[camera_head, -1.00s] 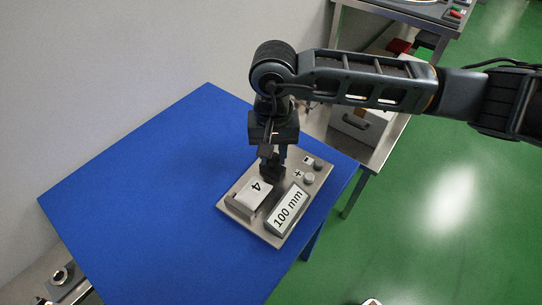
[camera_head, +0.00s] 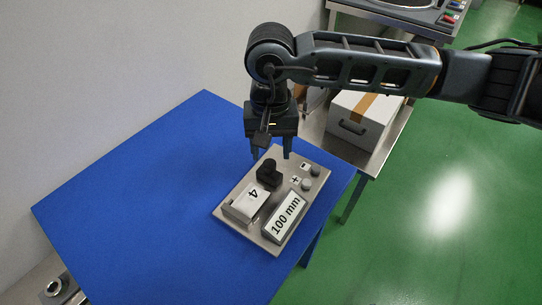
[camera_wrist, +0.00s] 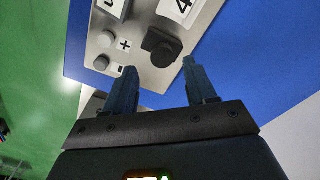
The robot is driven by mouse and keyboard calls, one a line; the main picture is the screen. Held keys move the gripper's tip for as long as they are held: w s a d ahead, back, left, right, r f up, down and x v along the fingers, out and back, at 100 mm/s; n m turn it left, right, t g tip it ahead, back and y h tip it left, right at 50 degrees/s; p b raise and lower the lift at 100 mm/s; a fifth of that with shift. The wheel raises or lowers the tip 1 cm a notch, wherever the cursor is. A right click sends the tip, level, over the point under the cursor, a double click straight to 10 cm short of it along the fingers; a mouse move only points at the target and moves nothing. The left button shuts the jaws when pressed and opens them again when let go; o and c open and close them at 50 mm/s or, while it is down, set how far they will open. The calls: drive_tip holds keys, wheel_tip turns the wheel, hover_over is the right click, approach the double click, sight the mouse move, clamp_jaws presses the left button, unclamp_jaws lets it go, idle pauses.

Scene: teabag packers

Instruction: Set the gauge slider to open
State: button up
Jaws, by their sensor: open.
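The gauge is a grey metal plate (camera_head: 242,237) on the blue table, with a white block marked "4" (camera_head: 246,204) and a panel marked "100 mm" (camera_head: 286,216). Its black slider knob (camera_head: 268,173) stands at the far end of the "4" block. In the wrist view the knob (camera_wrist: 160,46) shows beyond the fingertips, between their lines. My gripper (camera_head: 271,154) is open and empty, just above and behind the knob. Its two fingers (camera_wrist: 158,68) are apart, and neither appears to touch the knob. No word for the open position is readable.
Two round buttons (camera_head: 311,178), marked plus and minus, sit on the plate right of the knob. The blue table (camera_head: 140,190) is clear to the left. A white box with brown tape (camera_head: 360,118) stands on a metal stand at the right.

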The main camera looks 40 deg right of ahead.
sight(271, 162)
drive_tip(key=shift+r, duration=2.15)
